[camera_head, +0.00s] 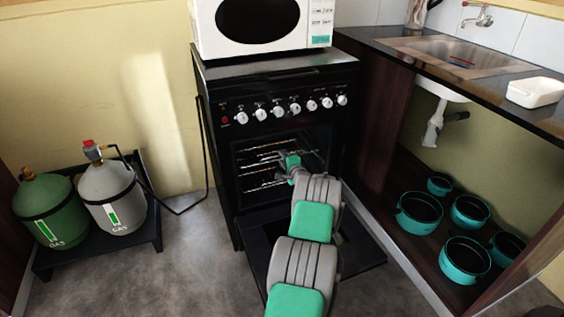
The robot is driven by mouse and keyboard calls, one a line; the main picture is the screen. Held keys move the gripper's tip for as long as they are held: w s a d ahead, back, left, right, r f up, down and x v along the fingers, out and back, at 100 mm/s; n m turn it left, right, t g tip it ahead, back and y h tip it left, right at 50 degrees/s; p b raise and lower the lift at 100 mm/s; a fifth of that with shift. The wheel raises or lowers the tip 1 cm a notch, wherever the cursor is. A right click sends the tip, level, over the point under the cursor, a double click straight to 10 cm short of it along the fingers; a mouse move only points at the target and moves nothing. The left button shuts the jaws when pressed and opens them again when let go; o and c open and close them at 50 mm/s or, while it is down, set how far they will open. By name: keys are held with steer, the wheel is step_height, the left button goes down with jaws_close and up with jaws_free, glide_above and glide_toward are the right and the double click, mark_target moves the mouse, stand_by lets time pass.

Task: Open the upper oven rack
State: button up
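The black oven (222,165) stands in the middle, with its door (358,257) folded down and open. Two wire racks show inside: the upper rack (262,149) and a lower rack (262,185). Both seem to lie within the oven cavity. My arm reaches up from the bottom of the picture over the open door. My gripper (289,157) is at the oven opening, near the height of the upper rack. Its fingers are small and partly hidden by my wrist, so I cannot tell whether they touch or hold the rack.
A white microwave (262,45) sits on top of the oven. Gas bottles (48,208) stand on a dark stand (152,222) at the left. A sink counter (470,80) is at the right, with several teal pots (465,260) beneath it.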

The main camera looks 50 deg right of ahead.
steer(key=shift+w+d, duration=0.1)
steer(key=shift+w, duration=0.25)
steer(key=shift+c, duration=0.3)
jaws_close()
steer(key=shift+f, duration=0.1)
stand_by(0.8)
